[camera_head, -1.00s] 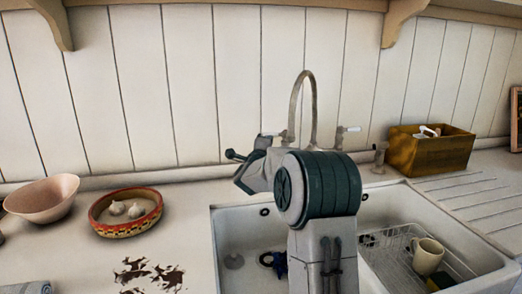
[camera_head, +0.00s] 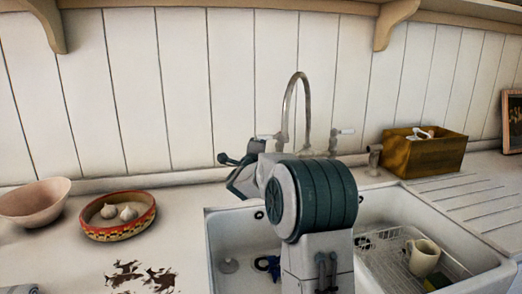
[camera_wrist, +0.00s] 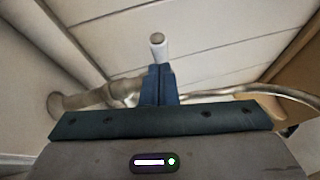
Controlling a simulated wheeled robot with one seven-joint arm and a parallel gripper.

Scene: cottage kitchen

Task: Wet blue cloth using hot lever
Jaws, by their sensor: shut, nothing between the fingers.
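The tap has a tall curved spout (camera_head: 285,105). A white-tipped lever (camera_head: 265,137) is on its left and another white lever (camera_head: 346,131) on its right. My gripper (camera_wrist: 159,70) is shut and empty, its blue fingers together. In the wrist view a white lever end (camera_wrist: 158,46) shows just beyond the fingertips; I cannot tell whether they touch. In the head view my wrist is close to the left lever. A blue, crumpled thing that looks like the blue cloth (camera_head: 270,265) lies in the left basin, partly hidden by my arm.
The white double sink (camera_head: 222,222) has a dish rack (camera_head: 388,262) with a mug (camera_head: 423,257) in its right basin. A wooden box (camera_head: 428,156) stands behind right. A patterned bowl (camera_head: 118,232) and a pink bowl (camera_head: 34,203) stand on the left counter.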

